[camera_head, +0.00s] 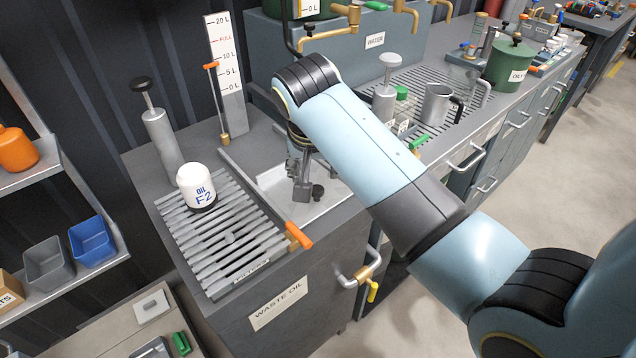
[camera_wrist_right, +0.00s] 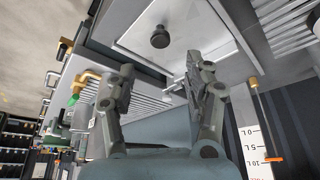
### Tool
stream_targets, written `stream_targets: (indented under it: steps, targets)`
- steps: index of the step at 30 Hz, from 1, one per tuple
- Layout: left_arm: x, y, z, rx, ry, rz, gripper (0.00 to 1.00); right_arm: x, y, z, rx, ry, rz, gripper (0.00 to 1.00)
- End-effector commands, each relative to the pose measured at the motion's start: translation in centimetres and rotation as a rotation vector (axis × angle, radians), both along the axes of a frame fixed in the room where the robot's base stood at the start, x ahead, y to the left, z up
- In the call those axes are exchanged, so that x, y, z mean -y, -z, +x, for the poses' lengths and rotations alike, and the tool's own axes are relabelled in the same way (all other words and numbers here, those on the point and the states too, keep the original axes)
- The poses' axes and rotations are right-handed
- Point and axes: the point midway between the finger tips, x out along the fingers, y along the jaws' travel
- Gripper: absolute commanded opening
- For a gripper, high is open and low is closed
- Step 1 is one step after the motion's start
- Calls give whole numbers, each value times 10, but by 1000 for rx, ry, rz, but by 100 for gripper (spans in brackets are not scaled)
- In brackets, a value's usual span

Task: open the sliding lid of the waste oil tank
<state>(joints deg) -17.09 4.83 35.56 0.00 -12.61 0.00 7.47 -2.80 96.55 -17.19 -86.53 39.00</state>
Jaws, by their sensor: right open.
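The grey waste oil tank (camera_head: 318,310) stands in the middle of the head view, with a WASTE OIL label on its front. A pale flat lid (camera_head: 278,187) with a small black knob (camera_head: 318,192) lies in its top. The lid (camera_wrist_right: 195,22) and its knob (camera_wrist_right: 160,37) also show in the right wrist view. My right gripper (camera_head: 302,190) is over the lid, just left of the knob in the head view. In the wrist view its two fingers (camera_wrist_right: 160,66) are spread and empty, with the knob beyond their tips. My left gripper is not in view.
A slatted drain rack (camera_head: 225,228) with a white oil filter (camera_head: 196,188) stands left of the lid. A dipstick (camera_head: 217,100) and level scale (camera_head: 225,70) stand behind. A brass tap (camera_head: 366,270) sticks out in front.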

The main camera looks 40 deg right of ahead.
Motion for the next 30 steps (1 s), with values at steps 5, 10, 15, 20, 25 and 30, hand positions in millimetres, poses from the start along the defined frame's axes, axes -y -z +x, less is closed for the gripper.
stream_targets:
  steps: [5, 10, 15, 20, 25, 30]
  targets:
    - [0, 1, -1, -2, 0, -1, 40, 10, 35, 9, -5, -1, -2, 52]
    - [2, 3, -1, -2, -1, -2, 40, 18, 64, 19, -2, -1, -1, 52]
    - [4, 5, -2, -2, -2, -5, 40, 22, 79, 25, -1, -3, -1, 52]
    - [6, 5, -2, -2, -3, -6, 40, 23, 84, 26, 1, -2, -1, 52]
    - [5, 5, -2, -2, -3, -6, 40, 23, 83, 26, 1, -2, -1, 52]
    - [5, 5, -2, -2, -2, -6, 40, 23, 83, 25, 1, -2, -1, 31]
